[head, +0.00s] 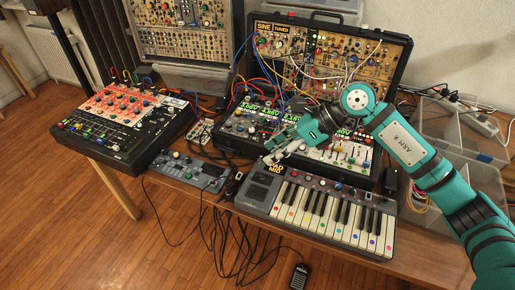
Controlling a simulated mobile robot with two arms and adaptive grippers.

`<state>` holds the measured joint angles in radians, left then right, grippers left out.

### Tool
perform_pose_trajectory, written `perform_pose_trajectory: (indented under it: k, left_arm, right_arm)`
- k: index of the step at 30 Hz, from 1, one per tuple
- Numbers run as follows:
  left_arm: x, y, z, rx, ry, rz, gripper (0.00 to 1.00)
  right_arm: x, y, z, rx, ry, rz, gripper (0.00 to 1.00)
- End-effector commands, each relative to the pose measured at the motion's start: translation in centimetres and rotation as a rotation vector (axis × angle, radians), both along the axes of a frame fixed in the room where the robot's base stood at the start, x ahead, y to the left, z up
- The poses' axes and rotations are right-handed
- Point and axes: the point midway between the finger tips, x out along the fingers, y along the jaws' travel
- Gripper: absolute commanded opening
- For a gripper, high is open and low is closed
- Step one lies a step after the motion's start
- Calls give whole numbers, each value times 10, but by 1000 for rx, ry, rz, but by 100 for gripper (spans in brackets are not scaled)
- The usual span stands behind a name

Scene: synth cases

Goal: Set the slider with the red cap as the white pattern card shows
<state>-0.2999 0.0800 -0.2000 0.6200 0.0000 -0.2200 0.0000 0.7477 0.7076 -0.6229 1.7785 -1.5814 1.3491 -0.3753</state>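A light panel with several upright sliders (345,153) sits at the right of the lower synth case, partly behind my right arm. Its caps are tiny, and I cannot make out for sure which one is red. I cannot pick out a white pattern card. My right gripper (271,153) comes in from the right, over the front of the lower case and just above the keyboard's back left corner. Its pale fingers point left and down; the gap between them is unclear, and I see nothing held. My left gripper is not in view.
A keyboard (322,213) with coloured dots lies in front. A red-topped mixer (105,112) stands at left, a small grey device (187,170) nearer the middle. The upright case (333,55) with patch cables rises behind. Clear plastic bins (462,135) are at right; cables hang off the front edge.

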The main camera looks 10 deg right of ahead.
Motion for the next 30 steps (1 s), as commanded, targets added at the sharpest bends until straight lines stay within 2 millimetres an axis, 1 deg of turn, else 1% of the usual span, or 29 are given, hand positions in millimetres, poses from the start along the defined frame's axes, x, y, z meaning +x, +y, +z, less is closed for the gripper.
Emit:
perform_pose_trajectory:
  k: [1, 3, 6, 10, 15, 26, 28, 30]
  left_arm:
    - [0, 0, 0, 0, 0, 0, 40]
    - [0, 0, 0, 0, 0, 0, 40]
    - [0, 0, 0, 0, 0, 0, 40]
    - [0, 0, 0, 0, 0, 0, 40]
    - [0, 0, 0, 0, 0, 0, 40]
    - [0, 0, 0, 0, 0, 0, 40]
    - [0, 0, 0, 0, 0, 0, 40]
    - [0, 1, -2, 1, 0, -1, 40]
  right_arm:
    - [-3, 9, 2, 42, 4, -3, 37]
    - [-5, 20, 6, 102, 7, -12, 37]
    - [-7, 32, 13, 172, 11, -22, 37]
    - [-9, 41, 19, 230, 18, -32, 37]
    - [-10, 45, 22, 257, 20, -39, 37]
    - [-10, 45, 22, 256, 20, -39, 37]
    - [-9, 43, 21, 245, 21, -39, 37]
    - [-7, 37, 17, 207, 24, -38, 37]
